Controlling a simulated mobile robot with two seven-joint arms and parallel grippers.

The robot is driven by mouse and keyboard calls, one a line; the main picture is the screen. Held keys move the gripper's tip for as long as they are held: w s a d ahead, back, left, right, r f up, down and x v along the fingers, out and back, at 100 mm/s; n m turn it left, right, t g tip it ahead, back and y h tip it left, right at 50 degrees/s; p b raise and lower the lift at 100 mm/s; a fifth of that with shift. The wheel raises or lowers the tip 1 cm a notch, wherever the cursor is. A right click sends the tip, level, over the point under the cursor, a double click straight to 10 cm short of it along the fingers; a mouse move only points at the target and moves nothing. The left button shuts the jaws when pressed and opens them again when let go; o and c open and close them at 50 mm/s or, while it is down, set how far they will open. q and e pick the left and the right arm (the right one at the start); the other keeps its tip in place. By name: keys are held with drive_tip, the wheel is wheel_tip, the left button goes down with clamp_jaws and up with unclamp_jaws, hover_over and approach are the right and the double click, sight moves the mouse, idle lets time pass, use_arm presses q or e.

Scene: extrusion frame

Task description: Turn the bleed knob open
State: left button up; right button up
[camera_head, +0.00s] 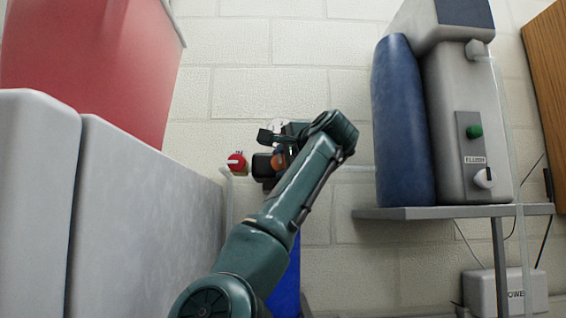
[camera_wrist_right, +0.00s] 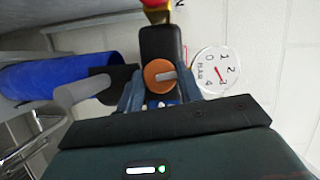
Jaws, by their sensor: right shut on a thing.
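An orange round knob (camera_wrist_right: 158,74) with a grey pointer mark sits on a black valve body (camera_wrist_right: 160,42); I take it as the bleed knob. In the right wrist view the pointer lies nearly sideways, toward the gauge. My right gripper (camera_wrist_right: 160,95) is shut on the knob, with one blue-grey finger on each side. In the head view the knob (camera_head: 279,161) shows partly behind my right gripper (camera_head: 283,150). A round white gauge (camera_wrist_right: 216,72) marked BAR, 0 to 4, with a red needle, is beside the knob. My left gripper is out of view.
A red-handled brass valve (camera_head: 237,162) is left of the knob. White cabinets (camera_head: 150,210) and a red bin (camera_head: 90,65) crowd the left. A shelf (camera_head: 450,212) holds a FLUSH unit (camera_head: 455,90) on the right.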

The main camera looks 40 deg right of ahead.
drive_tip(key=n+g, duration=0.1)
drive_tip(key=n, duration=0.2)
drive_tip(key=shift+n+g, duration=0.3)
drive_tip(key=shift+g, duration=0.1)
drive_tip(key=n+g+h, duration=0.1)
drive_tip(key=n, duration=0.2)
drive_tip(key=shift+w+r+g, duration=0.1)
drive_tip(key=shift+r+g, duration=0.05)
drive_tip(key=shift+g, duration=0.25)
drive_tip(key=n+g+h, duration=0.1)
drive_tip(key=n, duration=0.2)
drive_tip(key=shift+a, duration=0.15)
drive_tip(key=shift+w+a+n+g+h, duration=0.1)
drive_tip(key=shift+n+g+h, duration=0.5)
drive_tip(key=shift+n+g, duration=0.45)
drive_tip(key=shift+n, duration=0.35)
drive_tip(key=o, duration=1)
drive_tip(key=shift+r, duration=0.1)
